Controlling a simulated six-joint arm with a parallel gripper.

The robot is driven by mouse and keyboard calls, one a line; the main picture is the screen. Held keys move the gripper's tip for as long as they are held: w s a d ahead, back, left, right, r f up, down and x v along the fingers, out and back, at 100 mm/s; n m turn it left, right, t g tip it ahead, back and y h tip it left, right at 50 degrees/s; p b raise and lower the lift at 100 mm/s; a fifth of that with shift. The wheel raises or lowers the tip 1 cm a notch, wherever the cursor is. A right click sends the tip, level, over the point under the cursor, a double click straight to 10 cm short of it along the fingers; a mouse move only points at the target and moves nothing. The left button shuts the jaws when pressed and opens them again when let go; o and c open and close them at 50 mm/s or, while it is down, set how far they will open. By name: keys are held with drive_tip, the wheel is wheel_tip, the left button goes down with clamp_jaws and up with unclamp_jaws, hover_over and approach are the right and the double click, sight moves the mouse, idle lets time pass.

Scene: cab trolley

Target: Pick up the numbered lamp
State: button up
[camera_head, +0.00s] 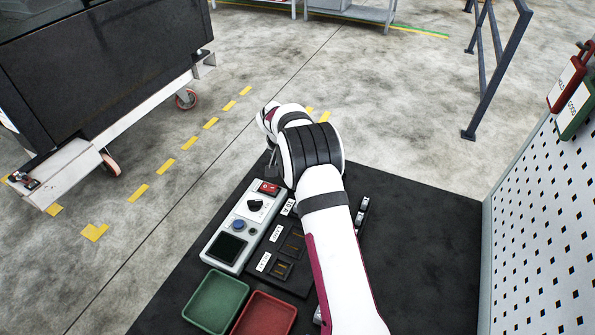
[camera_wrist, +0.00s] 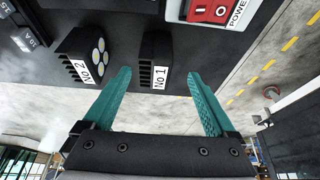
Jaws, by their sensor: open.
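In the wrist view, my gripper (camera_wrist: 158,74) is open, with its two teal fingers spread. A black finned block labelled No 1 (camera_wrist: 154,48) lies ahead between the fingertips, and I see no contact with it. A second black finned lamp labelled No 2 (camera_wrist: 82,48) sits to its left and shows several round pale lenses. In the head view, my arm and wrist hide both numbered blocks, and the fingers are mostly hidden too.
A grey control panel (camera_head: 222,264) with a red power switch (camera_head: 268,187) stands on the dark mat (camera_head: 435,235), left of my arm. A green tray (camera_head: 216,301) and a red tray (camera_head: 265,316) sit at the front. A white pegboard (camera_head: 540,225) borders the right.

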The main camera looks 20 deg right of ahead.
drive_tip(key=x, duration=0.6)
drive_tip(key=shift+d+f, duration=0.35)
drive_tip(key=shift+d, duration=0.15)
drive_tip(key=shift+r, duration=0.1)
clamp_jaws()
